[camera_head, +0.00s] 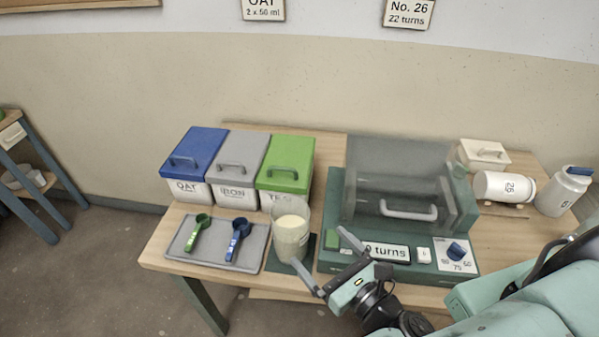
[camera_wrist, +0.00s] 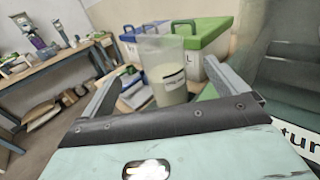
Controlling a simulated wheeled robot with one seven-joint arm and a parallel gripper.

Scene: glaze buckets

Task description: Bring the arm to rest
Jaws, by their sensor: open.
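My gripper (camera_head: 329,263) is open, with its two grey fingers spread wide. It is in front of the table's front part in the head view, between the clear beaker and the green machine. In the wrist view my gripper (camera_wrist: 178,95) has the beaker (camera_wrist: 163,68) showing between its fingers, farther off. The beaker (camera_head: 291,232) stands upright on a dark mat and holds a pale cream filling. I cannot tell from these frames whether a finger touches it; nothing appears gripped. My arm reaches in from the lower right.
Blue (camera_head: 194,150), grey (camera_head: 240,151) and green (camera_head: 287,160) lidded bins stand at the back left. A tray (camera_head: 184,257) holds two scoops. The green machine (camera_head: 330,215) has a clear cover. Floor (camera_head: 110,270) is open at left.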

